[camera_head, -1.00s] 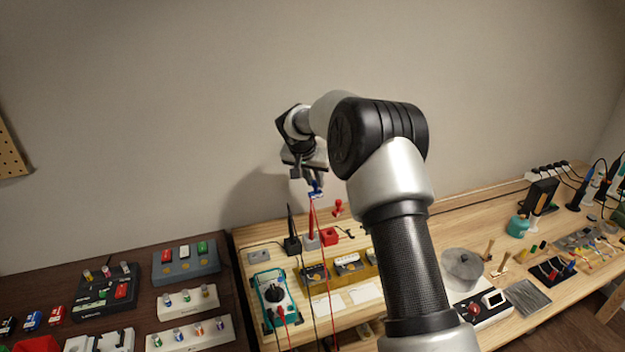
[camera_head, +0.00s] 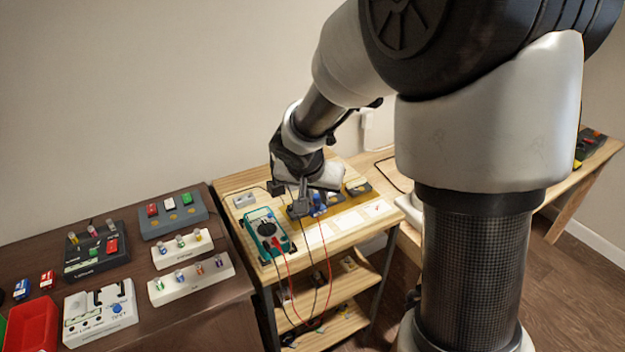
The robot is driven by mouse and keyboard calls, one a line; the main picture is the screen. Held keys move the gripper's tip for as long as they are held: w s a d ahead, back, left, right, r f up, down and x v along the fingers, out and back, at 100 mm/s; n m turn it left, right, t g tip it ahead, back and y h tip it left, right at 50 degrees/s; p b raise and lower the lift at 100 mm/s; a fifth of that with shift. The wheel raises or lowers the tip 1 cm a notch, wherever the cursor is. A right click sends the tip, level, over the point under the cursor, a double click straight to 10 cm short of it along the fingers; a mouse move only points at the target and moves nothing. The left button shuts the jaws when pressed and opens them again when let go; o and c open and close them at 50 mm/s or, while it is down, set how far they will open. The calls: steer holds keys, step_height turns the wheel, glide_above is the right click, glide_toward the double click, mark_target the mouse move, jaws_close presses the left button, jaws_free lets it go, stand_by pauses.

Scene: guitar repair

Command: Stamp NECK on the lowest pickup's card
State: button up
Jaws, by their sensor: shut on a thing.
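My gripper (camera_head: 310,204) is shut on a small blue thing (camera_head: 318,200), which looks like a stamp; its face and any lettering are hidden. It is low over the row of pickups on the small wooden bench. One pickup (camera_head: 358,187) shows at the right end of the row, and a dark one (camera_head: 296,213) partly shows at the left. The gripper covers the middle of the row. White cards (camera_head: 318,236) lie in front of the pickups. I cannot tell whether the blue thing touches anything, or read the cards.
A teal multimeter (camera_head: 268,236) stands left of the cards, with red and black leads hanging over the bench's front edge. A grey box (camera_head: 244,201) is behind it. A dark table (camera_head: 200,299) on the left carries several blocks and a red bin (camera_head: 32,325).

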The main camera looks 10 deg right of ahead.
mark_target(317, 214)
steer(key=shift+s+f, duration=0.2)
steer(key=shift+f, duration=0.15)
steer(key=shift+w+f+b, duration=0.1)
steer(key=shift+f+b, duration=2)
steer(key=shift+f, duration=0.65)
steer(key=shift+f+b, duration=0.5)
steer(key=shift+b, duration=0.15)
steer(key=shift+f+b, duration=0.25)
steer(key=shift+b, duration=0.2)
stand_by(0.6)
steer(key=shift+r+p, duration=2.25)
steer(key=shift+r, duration=1.4)
